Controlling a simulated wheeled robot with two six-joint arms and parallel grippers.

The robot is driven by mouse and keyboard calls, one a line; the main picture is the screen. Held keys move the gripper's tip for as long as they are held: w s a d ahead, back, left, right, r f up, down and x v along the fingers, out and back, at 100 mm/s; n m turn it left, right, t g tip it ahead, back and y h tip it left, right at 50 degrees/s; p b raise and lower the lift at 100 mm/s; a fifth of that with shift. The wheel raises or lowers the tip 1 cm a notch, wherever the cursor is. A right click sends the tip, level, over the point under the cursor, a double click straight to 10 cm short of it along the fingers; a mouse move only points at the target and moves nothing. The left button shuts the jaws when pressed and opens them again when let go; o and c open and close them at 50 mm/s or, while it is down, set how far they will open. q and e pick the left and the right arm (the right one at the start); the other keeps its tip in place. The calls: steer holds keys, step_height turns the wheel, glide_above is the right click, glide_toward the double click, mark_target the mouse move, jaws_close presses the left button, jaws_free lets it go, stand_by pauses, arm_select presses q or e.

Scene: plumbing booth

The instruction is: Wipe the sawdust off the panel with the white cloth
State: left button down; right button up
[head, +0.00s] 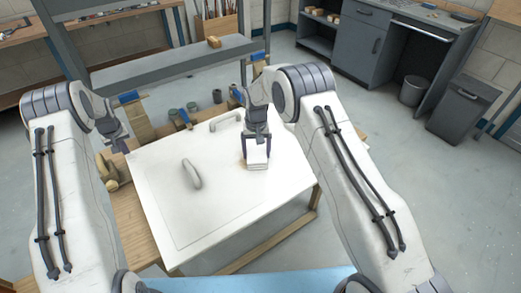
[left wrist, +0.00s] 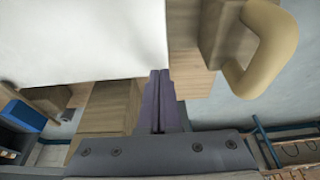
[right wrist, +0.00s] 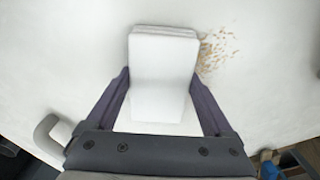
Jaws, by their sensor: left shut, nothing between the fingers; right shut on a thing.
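The white panel (head: 205,205) lies flat on a wooden bench, with two grey handles on it. My right gripper (head: 257,157) is over the panel's right part, shut on the folded white cloth (head: 257,160). In the right wrist view the cloth (right wrist: 163,75) sits between the two fingers, on or just above the panel; I cannot tell which. A patch of tan sawdust (right wrist: 217,48) lies on the panel right beside the cloth in that view. My left gripper (left wrist: 160,75) is shut and empty, near the panel's far left corner.
The panel's handles (head: 192,174) and (right wrist: 46,132) stand up from its surface. A tan curved handle (left wrist: 262,45) is close to my left gripper. Several clamps and pipe fittings (head: 192,108) stand behind the panel. The panel's front left is clear.

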mark_target(231, 166)
steer(key=shift+s+a, duration=0.8)
steer(key=shift+a, duration=0.55)
steer(key=shift+s+a, duration=0.8)
steer(key=shift+a, duration=0.6)
steer(key=shift+s+a, duration=0.8)
steer(key=shift+a, duration=0.55)
steer(key=shift+w+a, duration=0.5)
steer(key=shift+w, duration=0.35)
steer(key=shift+w+d, duration=1.45)
steer(key=shift+d, duration=1.1)
steer(key=shift+w+d, duration=1.45)
steer(key=shift+d, duration=1.1)
steer(key=shift+w+d, duration=1.45)
steer(key=shift+d, duration=1.1)
steer(key=shift+r, duration=3)
